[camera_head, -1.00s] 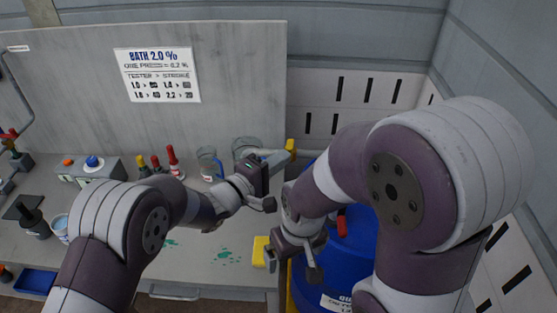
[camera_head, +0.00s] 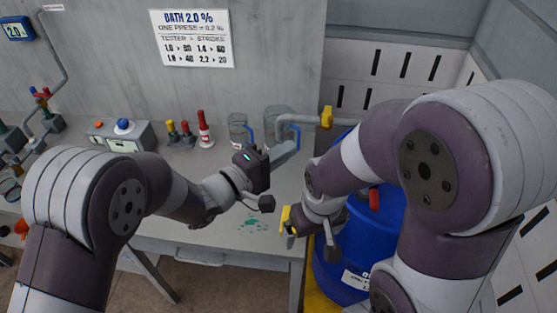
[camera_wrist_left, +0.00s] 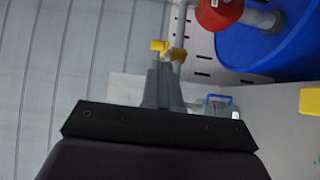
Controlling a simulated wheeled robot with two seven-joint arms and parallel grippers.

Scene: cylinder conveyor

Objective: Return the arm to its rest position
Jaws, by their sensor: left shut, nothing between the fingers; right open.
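My left gripper (camera_head: 290,152) is above the bench in the head view, short of the grey pipe with the yellow end (camera_head: 327,117). Its grey fingers (camera_wrist_left: 163,88) are together in the left wrist view, with nothing between them. My right gripper (camera_head: 291,232) is lower, by the bench's right front edge, and is open. A yellow piece (camera_head: 285,219) shows at it; I cannot tell whether it belongs to the gripper. The right arm hides part of the blue drum (camera_head: 365,240).
A red handle (camera_head: 374,198) is at the drum. A sign (camera_head: 192,38) hangs on the panel.

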